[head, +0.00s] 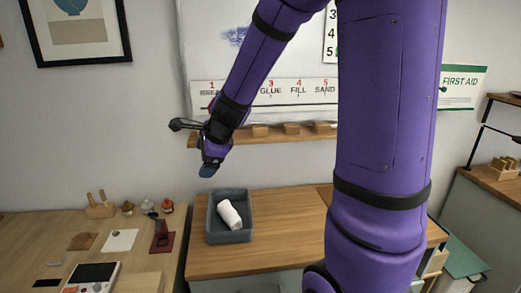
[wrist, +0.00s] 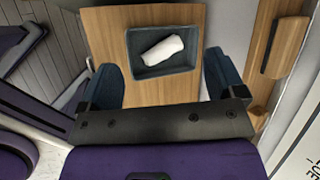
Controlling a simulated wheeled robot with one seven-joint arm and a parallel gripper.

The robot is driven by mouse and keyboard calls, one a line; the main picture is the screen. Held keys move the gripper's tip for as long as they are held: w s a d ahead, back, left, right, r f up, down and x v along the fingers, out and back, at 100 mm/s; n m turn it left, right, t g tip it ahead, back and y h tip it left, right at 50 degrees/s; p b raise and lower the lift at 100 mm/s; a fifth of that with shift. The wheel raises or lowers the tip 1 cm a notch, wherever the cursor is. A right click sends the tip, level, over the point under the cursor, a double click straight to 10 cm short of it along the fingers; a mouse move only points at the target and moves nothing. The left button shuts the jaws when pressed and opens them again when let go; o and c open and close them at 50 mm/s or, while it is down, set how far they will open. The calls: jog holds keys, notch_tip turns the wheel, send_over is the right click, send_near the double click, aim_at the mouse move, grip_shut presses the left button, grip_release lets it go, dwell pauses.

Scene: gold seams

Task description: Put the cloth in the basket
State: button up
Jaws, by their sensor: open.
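A white rolled cloth (head: 230,214) lies inside the blue-grey basket (head: 212,226) on the wooden counter. In the wrist view the cloth (wrist: 162,50) lies slantwise on the floor of the basket (wrist: 133,46), within its walls. My gripper (head: 208,170) is in the air above the basket, a little to its left in the head view. In the wrist view my gripper (wrist: 163,82) has its two blue fingers spread wide with nothing between them. The fingers are apart from the cloth and the basket.
The wooden counter (head: 285,235) is bare right of the basket. A wooden ledge (head: 262,138) runs along the wall behind my gripper. A lower-left workbench (head: 30,240) holds a peg block (head: 100,209), small jars, cards and a tablet-like device (head: 92,277).

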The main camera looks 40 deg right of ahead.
jog(key=s+a+r+n, duration=0.5)
jog(key=s+r+n, duration=0.4)
jog(key=s+n, duration=0.3)
jog(key=s+d+r+n+g+h, duration=0.1)
jog(key=s+r+n, duration=0.2)
jog(key=s+n, duration=0.7)
jog(key=s, duration=0.3)
jog(key=shift+s+d+h, duration=0.3)
jog(key=shift+s+d, duration=0.05)
jog(key=shift+d, duration=0.05)
